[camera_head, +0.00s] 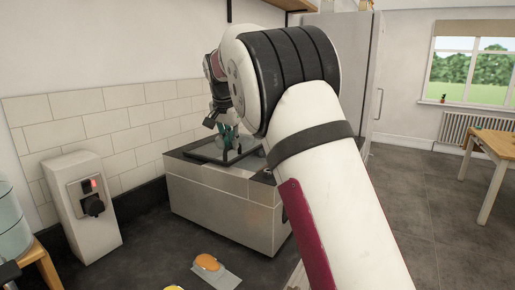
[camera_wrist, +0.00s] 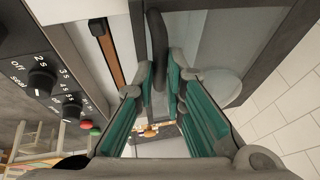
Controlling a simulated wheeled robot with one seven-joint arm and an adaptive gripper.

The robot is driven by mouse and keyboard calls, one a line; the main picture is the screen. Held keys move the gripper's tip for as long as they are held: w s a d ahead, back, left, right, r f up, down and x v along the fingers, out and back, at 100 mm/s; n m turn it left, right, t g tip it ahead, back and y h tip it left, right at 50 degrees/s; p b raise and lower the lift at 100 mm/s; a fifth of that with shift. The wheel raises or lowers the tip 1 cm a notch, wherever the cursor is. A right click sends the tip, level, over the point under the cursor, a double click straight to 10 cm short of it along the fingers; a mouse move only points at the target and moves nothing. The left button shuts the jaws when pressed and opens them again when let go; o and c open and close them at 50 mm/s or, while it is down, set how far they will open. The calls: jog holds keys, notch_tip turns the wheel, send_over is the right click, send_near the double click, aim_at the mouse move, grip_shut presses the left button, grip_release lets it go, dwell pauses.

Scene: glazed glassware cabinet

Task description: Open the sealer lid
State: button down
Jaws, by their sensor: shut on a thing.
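The sealer (camera_head: 222,205) is a grey metal box on the dark counter. Its lid (camera_head: 192,153) is a dark-framed clear panel low over the top; my arm hides part of it, and I cannot tell whether there is a gap under it. In the wrist view the lid's dark frame (camera_wrist: 284,42) and clear pane cross the upper right. My gripper (camera_head: 229,134), with teal finger pads, is at the lid. In the wrist view my gripper (camera_wrist: 160,88) is shut on the black lid handle (camera_wrist: 158,35), which stands between the fingertips.
The sealer's panel (camera_wrist: 58,70) has two black dials and red and green buttons. A grey box with a red light (camera_head: 86,205) stands left on the counter. An orange-and-grey item (camera_head: 208,264) lies in front. A tiled wall (camera_head: 105,125) rises close behind.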

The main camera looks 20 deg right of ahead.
jog(key=w+a, duration=0.1)
jog(key=w, duration=0.1)
jog(key=w+a+b, duration=0.2)
jog(key=w, duration=0.1)
jog(key=shift+w+a, duration=0.35)
jog(key=shift+a, duration=0.05)
jog(key=c, duration=1.7)
grip_release()
jog(key=shift+o, duration=0.2)
jog(key=shift+r, duration=0.1)
jog(key=v, duration=1.1)
jog(key=shift+s+r, duration=0.2)
jog(key=shift+r, duration=0.15)
jog(key=shift+a, duration=0.1)
